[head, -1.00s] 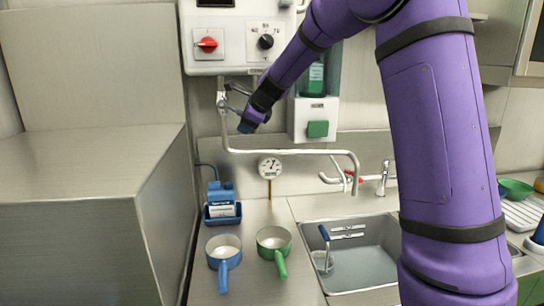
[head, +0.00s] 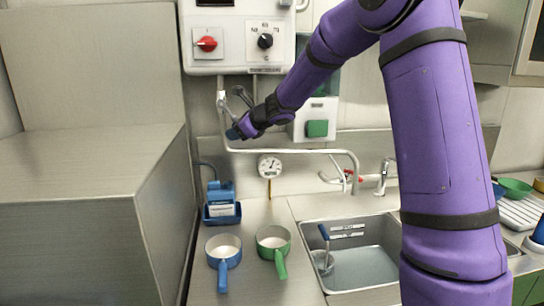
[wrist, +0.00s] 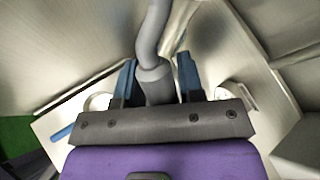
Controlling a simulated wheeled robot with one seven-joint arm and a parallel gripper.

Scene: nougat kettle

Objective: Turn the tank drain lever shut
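The likely drain lever is a blue-handled lever (head: 324,232) standing upright in the sink (head: 372,262), on the tank's left side. A grey rod runs down from it to a round strainer on the tank floor. My gripper (head: 235,132) is well away from it, up at the left of the wall pipe (head: 290,151). In the wrist view my gripper's blue fingers (wrist: 158,75) are spread apart. A grey pipe-like part with a thicker collar (wrist: 155,84) shows between them; whether they touch it is unclear.
A blue pan (head: 223,248) and a green pan (head: 272,240) stand left of the sink. Behind them are a blue bottle (head: 221,195) in a tray and a dial gauge (head: 270,166). A tap (head: 383,178) stands behind the sink. A steel cabinet (head: 80,220) fills the left.

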